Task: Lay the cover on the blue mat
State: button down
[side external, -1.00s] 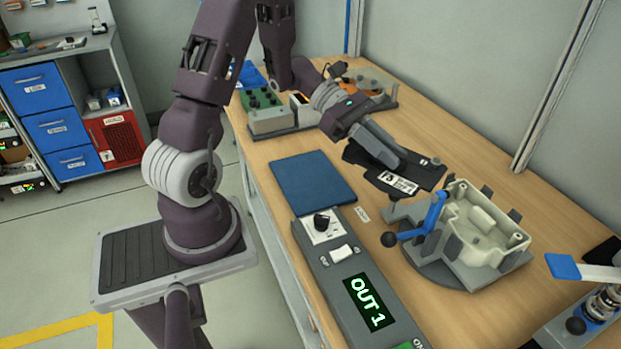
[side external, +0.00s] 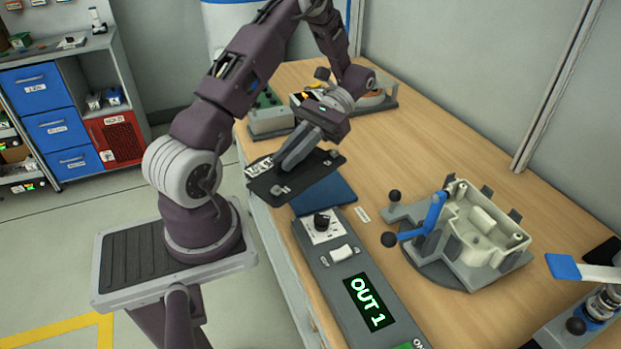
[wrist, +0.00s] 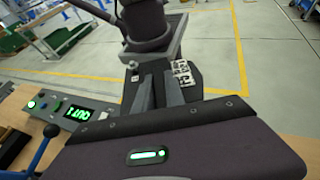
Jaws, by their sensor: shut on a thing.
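The cover (side external: 265,187) is a flat black plate with a white label at its left end. My gripper (side external: 285,167) is shut on the cover and holds it roughly level above the bench's left edge. The blue mat (side external: 327,195) lies flat on the bench; the cover and arm hide its far-left part in the side view. The cover appears raised above the mat and partly overhangs its left side. In the wrist view the cover (wrist: 192,91) shows between and beyond my gripper's fingers (wrist: 158,92); the mat is not seen there.
A grey console (side external: 343,262) reading OUT 1 lies in front of the mat. A grey fixture with a cream open housing (side external: 485,232) and a blue-handled clamp (side external: 432,217) stands to the right. Devices (side external: 268,118) stand behind.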

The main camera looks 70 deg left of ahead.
jog(key=w+a+m+t+y, duration=0.3)
jog(key=a+m+t+y, duration=0.5)
jog(key=m+y, duration=0.9)
jog(key=w+f+m+t+y, duration=0.1)
jog(key=w+m+t+y, duration=0.1)
jog(key=w+m+t, duration=0.25)
jog(key=shift+m, duration=0.55)
jog(key=f, duration=1)
jog(key=shift+w+a, duration=0.25)
jog(key=shift+w, duration=0.05)
jog(key=shift+f, duration=0.25)
jog(key=shift+f, duration=0.15)
jog(key=c, duration=1.4)
grip_release()
